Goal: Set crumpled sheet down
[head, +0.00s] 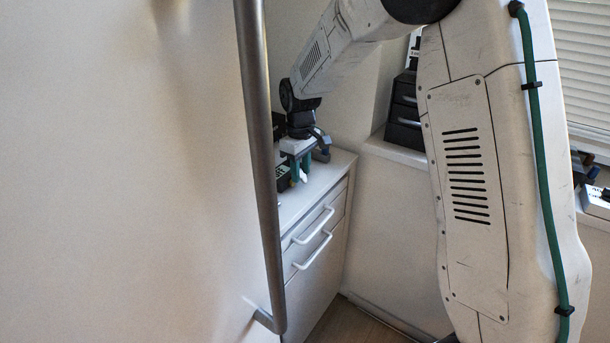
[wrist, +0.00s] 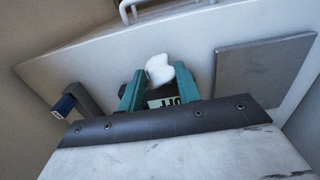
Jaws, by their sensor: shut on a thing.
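The crumpled sheet (wrist: 158,68) is a small white lump between the teal fingers of my gripper (wrist: 160,76) in the wrist view. My gripper is shut on it. In the head view my gripper (head: 300,176) points down over the top of a white drawer cabinet (head: 318,186), and the sheet (head: 303,178) shows as a small white bit at the fingertips. I cannot tell whether the sheet touches the cabinet top.
A dark box with markings (head: 284,178) stands close left of my gripper. In the wrist view a flat grey plate (wrist: 262,70) lies to the right. A vertical metal bar (head: 257,150) crosses the head view. Black drawers (head: 403,122) stand on a ledge behind.

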